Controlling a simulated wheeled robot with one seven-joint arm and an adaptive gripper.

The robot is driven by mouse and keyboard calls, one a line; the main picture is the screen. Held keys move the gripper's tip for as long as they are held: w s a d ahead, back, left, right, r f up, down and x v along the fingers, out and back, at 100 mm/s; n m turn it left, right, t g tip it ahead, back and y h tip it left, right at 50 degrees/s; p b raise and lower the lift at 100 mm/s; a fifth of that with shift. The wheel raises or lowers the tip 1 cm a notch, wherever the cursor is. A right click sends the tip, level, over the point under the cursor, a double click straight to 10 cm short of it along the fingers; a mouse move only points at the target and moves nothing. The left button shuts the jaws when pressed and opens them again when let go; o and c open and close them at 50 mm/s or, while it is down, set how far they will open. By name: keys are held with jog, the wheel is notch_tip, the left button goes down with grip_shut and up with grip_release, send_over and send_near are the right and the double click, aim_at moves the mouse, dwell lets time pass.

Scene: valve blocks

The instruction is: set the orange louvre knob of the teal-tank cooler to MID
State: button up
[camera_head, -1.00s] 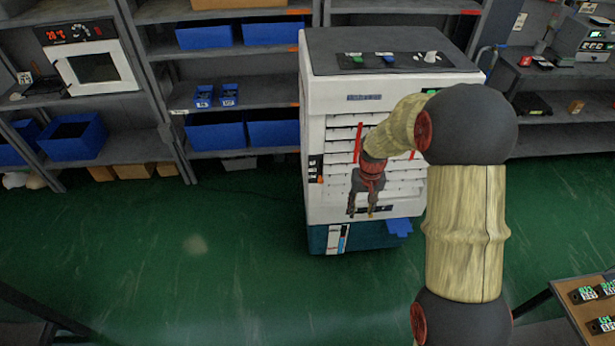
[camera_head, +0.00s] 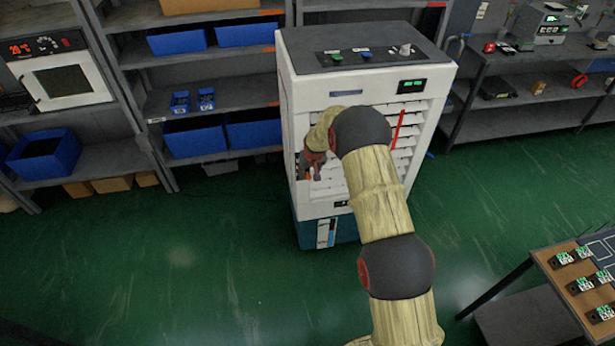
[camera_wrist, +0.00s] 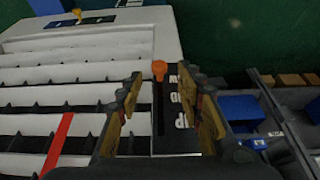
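The white cooler (camera_head: 300,100) stands before the shelves, with its teal tank (camera_head: 345,228) at the bottom. The orange louvre knob (camera_wrist: 159,70) shows in the wrist view at the upper end of a dark vertical slot (camera_wrist: 159,115). White sideways labels stand right of the slot; the lowest looks like UP and the others are partly hidden. My gripper (camera_wrist: 163,76) is open and empty, its fingers either side of the slot and the knob between their tips in the picture. I cannot tell any contact. In the head view my gripper (camera_head: 312,172) is at the cooler's left front edge.
White louvres (camera_wrist: 60,97) with a red strip (camera_wrist: 58,145) lie left of the slot. A small orange-yellow part (camera_wrist: 77,13) sits by the lower panel. Shelves with blue bins (camera_head: 195,137) stand behind; a table (camera_head: 575,275) is at right. Green floor around is clear.

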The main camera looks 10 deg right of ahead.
aim_at(309, 176)
jog(key=shift+x, duration=2.2)
jog(key=c, duration=0.3)
grip_shut()
